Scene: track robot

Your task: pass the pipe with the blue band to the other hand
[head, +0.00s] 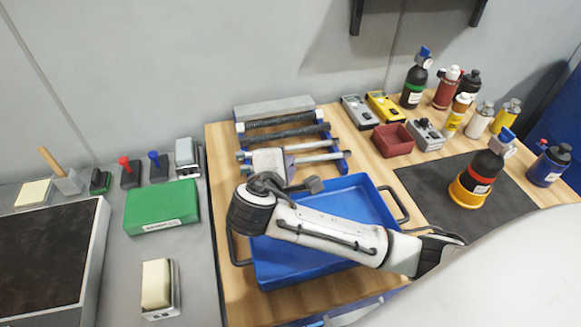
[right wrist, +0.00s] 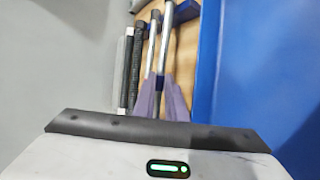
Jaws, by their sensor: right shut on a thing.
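Several pipes lie side by side across a blue rack (head: 343,157) at the back of the wooden table. Two are dark and two are silver. My right gripper (head: 288,165) is over the front silver pipe (head: 322,157), with its fingers pointing down. In the right wrist view, its purple fingers (right wrist: 161,97) are shut on this silver pipe (right wrist: 165,42), which still lies at the rack. The other silver pipe (head: 318,144) lies just behind it. My left gripper is not in view.
A blue tray (head: 268,272) sits in front of the rack, under my right arm. A grey block (head: 274,107) lies behind the rack. A red bin (head: 393,137), meters and several bottles stand right. A green box (head: 161,207) is on the grey bench at left.

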